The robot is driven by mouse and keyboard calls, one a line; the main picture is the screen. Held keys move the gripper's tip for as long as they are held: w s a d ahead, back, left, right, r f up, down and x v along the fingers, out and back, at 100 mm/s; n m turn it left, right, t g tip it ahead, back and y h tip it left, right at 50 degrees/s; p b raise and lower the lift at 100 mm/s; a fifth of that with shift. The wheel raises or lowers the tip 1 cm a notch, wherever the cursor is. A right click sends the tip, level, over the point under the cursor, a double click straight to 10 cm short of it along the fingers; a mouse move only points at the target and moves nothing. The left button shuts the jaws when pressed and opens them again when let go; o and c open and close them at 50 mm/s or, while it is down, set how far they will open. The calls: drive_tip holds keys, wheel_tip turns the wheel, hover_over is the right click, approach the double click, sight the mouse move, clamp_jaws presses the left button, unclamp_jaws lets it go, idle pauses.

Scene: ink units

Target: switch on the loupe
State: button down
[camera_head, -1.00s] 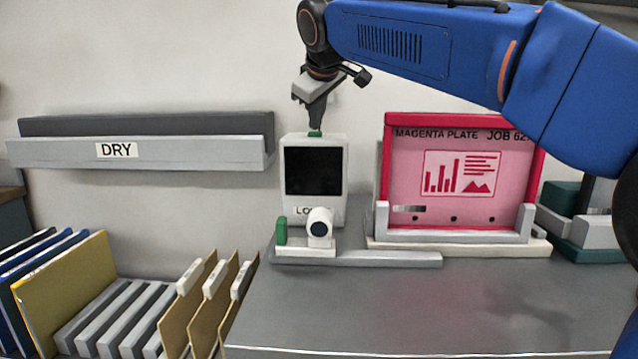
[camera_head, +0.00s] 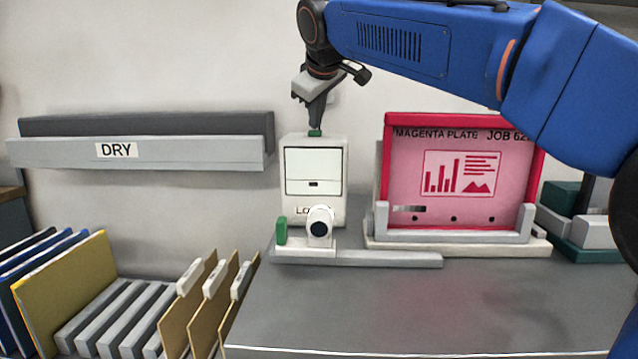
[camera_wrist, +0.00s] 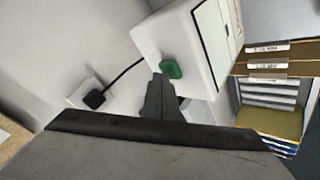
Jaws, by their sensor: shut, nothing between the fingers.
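The loupe (camera_head: 291,203) is a white box with a screen (camera_head: 313,170) on its front, standing at the back of the grey bench. Its screen is lit white, with a horizontal line and a small dark mark. A green button (camera_head: 315,133) sits on its top; it also shows in the wrist view (camera_wrist: 171,69). My gripper (camera_head: 315,125) is shut and empty, pointing down with its tips at the button, seemingly touching it. In the wrist view the shut fingers (camera_wrist: 162,85) are right beside the button. The lower label is partly hidden by a white lens part (camera_head: 319,222).
A magenta plate (camera_head: 461,205) marked JOB stands in a holder to the right. A DRY rack (camera_head: 200,153) is on the wall at left. Folders (camera_head: 75,280) and a slotted rack stand front left. The bench top (camera_head: 400,310) in front is clear.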

sight(316, 131)
drive_tip(key=shift+r, duration=3.05)
